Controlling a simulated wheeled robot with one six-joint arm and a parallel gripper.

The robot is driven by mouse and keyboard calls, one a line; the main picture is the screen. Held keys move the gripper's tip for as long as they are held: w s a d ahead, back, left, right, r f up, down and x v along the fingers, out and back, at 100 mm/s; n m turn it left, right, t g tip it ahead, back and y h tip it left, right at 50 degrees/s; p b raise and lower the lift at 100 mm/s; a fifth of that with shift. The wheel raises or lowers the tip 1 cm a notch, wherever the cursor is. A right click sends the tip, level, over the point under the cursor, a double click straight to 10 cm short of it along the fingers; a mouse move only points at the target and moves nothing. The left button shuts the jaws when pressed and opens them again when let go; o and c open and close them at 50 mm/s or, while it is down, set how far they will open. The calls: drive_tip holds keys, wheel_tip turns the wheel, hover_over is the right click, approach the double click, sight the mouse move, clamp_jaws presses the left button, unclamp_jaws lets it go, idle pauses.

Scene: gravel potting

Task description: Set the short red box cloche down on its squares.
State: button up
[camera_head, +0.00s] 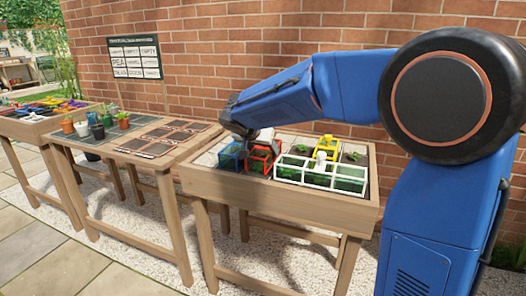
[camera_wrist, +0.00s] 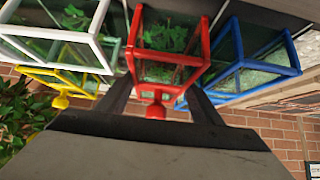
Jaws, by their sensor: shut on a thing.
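The short red box cloche (camera_head: 261,162) is in the raised planting bed, between the blue cloche (camera_head: 231,157) and the white cloche (camera_head: 322,176). In the wrist view the red cloche (camera_wrist: 134,27) fills the space between my fingers, its red knob toward me, with green leaves showing through its panes. My gripper (camera_wrist: 160,90) is shut on the red cloche; in the head view my gripper (camera_head: 262,138) is over it, partly hidden by my arm. Whether the cloche's lower rim touches the soil, and the squares under it, cannot be made out.
A yellow cloche (camera_head: 326,145) stands behind the white one, close on the right. The blue cloche (camera_wrist: 238,62) is close beside the red in the wrist view. Bare soil with seedlings lies at the bed's back right. A table with pots (camera_head: 95,128) stands left; a brick wall is behind.

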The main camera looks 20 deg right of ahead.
drive_tip(key=shift+f, duration=0.2)
drive_tip(key=shift+f, duration=0.15)
drive_tip(key=o, duration=0.9)
